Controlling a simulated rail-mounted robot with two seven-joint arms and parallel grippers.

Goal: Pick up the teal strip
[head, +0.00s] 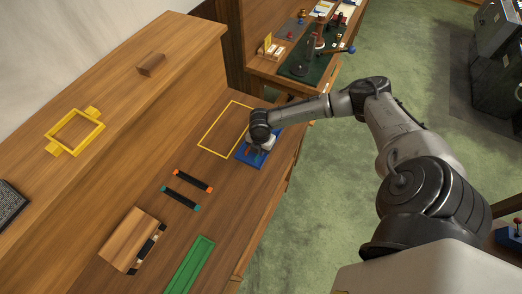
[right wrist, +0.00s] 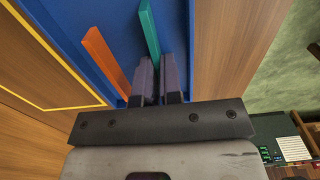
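The teal strip (right wrist: 149,32) shows in the right wrist view inside the blue tray (right wrist: 75,20). Its near end is between the two fingers of my right gripper (right wrist: 157,72). The fingers are close together, with the strip filling the narrow gap. I cannot tell whether the strip is raised off the tray floor. In the head view my right gripper (head: 265,143) is low over the blue tray (head: 243,157), and my wrist hides the teal strip there. My left gripper is not in view.
An orange strip (right wrist: 106,62) lies left of the teal one. A yellow outline (head: 212,146) is beside the tray. Two black bars, with orange ends (head: 210,188) and teal ends (head: 196,208), a wooden block (head: 128,238) and a green tray (head: 190,265) are nearer. A yellow frame (head: 93,113) lies left.

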